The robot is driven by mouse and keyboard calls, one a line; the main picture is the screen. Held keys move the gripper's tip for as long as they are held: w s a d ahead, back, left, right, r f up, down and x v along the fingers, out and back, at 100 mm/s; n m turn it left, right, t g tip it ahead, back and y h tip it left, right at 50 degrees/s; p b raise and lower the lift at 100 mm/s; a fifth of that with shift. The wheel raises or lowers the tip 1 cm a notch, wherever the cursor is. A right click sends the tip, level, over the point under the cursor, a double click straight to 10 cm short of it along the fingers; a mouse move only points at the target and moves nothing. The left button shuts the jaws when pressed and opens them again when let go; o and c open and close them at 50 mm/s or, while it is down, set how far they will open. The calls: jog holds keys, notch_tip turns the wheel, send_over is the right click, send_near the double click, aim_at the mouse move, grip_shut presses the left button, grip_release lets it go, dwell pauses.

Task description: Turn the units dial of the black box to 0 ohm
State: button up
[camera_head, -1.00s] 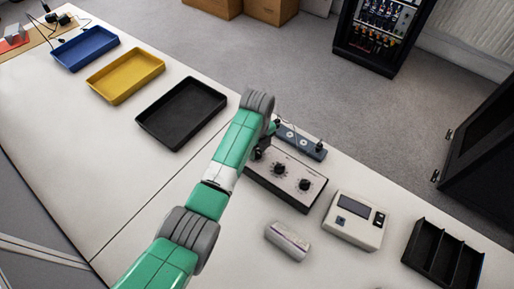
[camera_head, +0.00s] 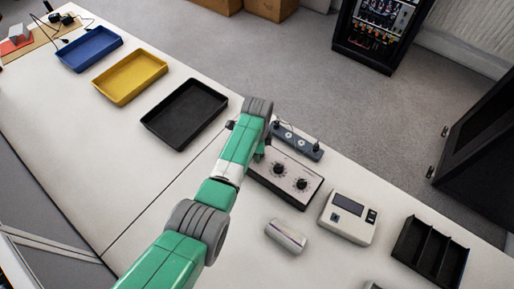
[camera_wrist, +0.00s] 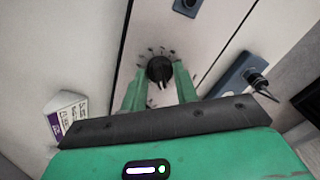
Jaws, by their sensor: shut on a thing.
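The black box (camera_head: 290,178) has a light panel with black dials. In the head view two dials show, the middle one (camera_head: 277,168) and the right one (camera_head: 302,184); my arm covers the left end. In the wrist view my gripper (camera_wrist: 159,80) has its green fingers on both sides of one dial (camera_wrist: 159,67), shut on it. It appears to be the box's left dial. Dark marks ring it, too small to read, so I cannot tell its name or value. The other dials are hidden in the wrist view.
A power strip (camera_head: 298,141) lies behind the box. A meter (camera_head: 347,217) and a divided black tray (camera_head: 430,252) stand to the right, a white packet (camera_head: 286,236) in front. Black (camera_head: 185,114), yellow (camera_head: 130,78) and blue (camera_head: 89,48) trays sit to the left.

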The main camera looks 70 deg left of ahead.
jog(key=shift+r+n, duration=0.1)
jog(key=shift+n, duration=0.9)
jog(key=o, duration=1)
notch_tip(320, 180, up, 8)
jog(key=p, duration=0.3)
